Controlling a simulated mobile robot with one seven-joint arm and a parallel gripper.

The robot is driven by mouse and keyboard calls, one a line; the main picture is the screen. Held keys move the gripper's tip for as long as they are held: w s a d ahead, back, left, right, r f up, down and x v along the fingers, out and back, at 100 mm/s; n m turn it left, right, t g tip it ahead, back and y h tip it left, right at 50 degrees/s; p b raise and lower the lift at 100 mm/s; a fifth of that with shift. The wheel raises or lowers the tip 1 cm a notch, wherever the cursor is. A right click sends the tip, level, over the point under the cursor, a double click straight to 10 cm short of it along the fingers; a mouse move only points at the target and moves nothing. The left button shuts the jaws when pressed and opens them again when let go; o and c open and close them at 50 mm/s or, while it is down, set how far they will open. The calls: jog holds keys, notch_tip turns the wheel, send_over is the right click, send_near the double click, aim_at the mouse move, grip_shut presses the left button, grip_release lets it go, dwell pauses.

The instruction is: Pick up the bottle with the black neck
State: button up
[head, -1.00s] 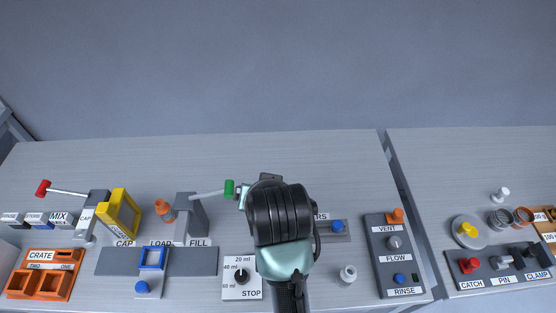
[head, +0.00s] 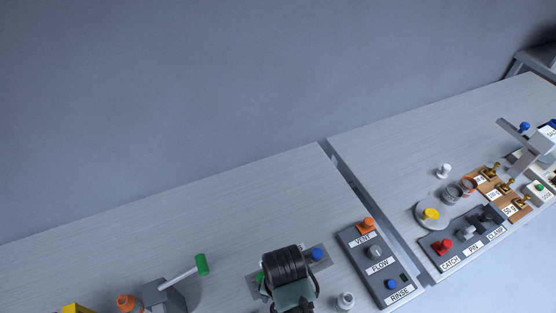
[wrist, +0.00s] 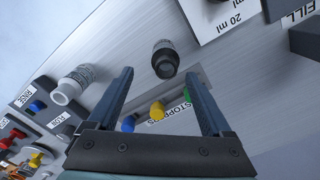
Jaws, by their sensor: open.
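The bottle with the black neck (wrist: 165,58) shows in the wrist view, its dark open mouth facing the camera and a pale labelled body behind. My gripper (wrist: 158,77) is open and empty. Its two fingers stand on either side of the bottle's mouth in the picture, and I see no contact; the depth gap is hard to judge. In the head view the black-necked bottle does not show, and my arm covers part of the bench there. A second bottle, with a white neck (wrist: 75,84), lies to the left in the wrist view; it also shows in the head view (head: 345,301).
The stoppers panel (head: 291,270) with coloured knobs lies beside my arm. Right of it is the vent, flow and rinse panel (head: 376,264). A filler with a green-ended lever (head: 201,264) stands to the left.

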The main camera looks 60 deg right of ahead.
jog(key=shift+a+f, duration=0.15)
jog(key=shift+f, duration=0.2)
jog(key=f, duration=0.1)
jog(key=f+p, duration=0.1)
jog(key=f, duration=0.1)
jog(key=shift+w+a+f, duration=0.2)
jog(key=shift+a+f, duration=0.05)
jog(key=shift+a, duration=0.1)
jog(key=shift+f, duration=0.45)
grip_shut()
